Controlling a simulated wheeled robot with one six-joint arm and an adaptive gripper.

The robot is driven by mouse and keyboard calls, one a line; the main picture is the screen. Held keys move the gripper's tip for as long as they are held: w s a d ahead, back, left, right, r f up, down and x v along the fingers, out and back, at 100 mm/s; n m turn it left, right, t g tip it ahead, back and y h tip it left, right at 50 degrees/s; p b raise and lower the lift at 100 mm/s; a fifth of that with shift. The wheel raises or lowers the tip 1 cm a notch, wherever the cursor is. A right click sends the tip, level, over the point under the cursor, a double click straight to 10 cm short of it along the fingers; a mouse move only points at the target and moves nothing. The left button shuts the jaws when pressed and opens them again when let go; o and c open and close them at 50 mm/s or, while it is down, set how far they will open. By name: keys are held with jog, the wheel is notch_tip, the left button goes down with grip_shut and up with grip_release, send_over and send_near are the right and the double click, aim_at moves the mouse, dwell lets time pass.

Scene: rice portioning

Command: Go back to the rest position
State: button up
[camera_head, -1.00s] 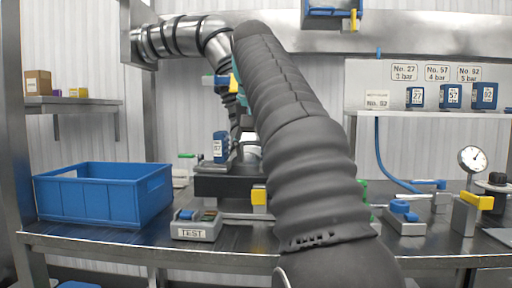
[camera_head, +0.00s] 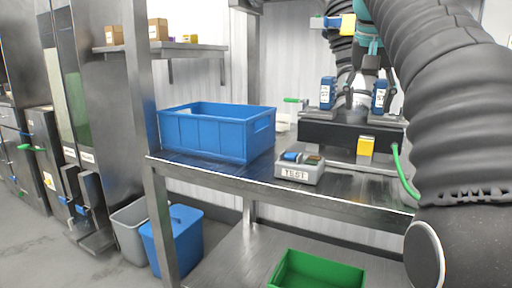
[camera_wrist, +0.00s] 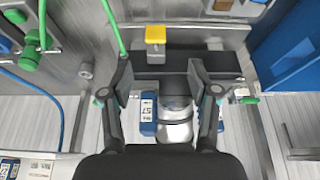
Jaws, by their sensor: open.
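My arm comes in from the upper right of the head view, with its wrist hanging in front of the black fixture (camera_head: 345,134). My gripper (camera_wrist: 160,80) shows in the wrist view, its two dark fingers spread wide apart with nothing gripped between them. Below the fingers are the black fixture (camera_wrist: 170,66), a blue block marked 57 (camera_wrist: 148,112) and a silver cylinder (camera_wrist: 175,130). In the head view two blue blocks stand at the fixture, one on the left (camera_head: 327,93) and one on the right (camera_head: 379,97). The fingertips are hard to make out there.
A blue crate (camera_head: 215,140) and a grey TEST box (camera_head: 299,170) stand on the dark bench. A green bin (camera_head: 318,272) is on the lower shelf. A blue bin (camera_head: 178,240) and a grey bin (camera_head: 131,227) stand on the floor. A steel post (camera_head: 139,80) rises at the bench's left.

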jog(key=s+a+f+n, duration=0.1)
jog(key=s+a+f, duration=0.2)
jog(key=s+f, duration=0.4)
jog(key=s+a+f+n+t+y, duration=0.1)
jog(key=s+f, duration=0.6)
jog(key=f, duration=0.9)
jog(key=s+a+f+n+y, duration=0.1)
jog(key=s+a+f+n, duration=0.2)
jog(key=f, duration=0.9)
jog(key=s+a, duration=0.2)
jog(key=s, duration=0.2)
jog(key=shift+a+f+t, duration=0.3)
jog(key=shift+f, duration=0.05)
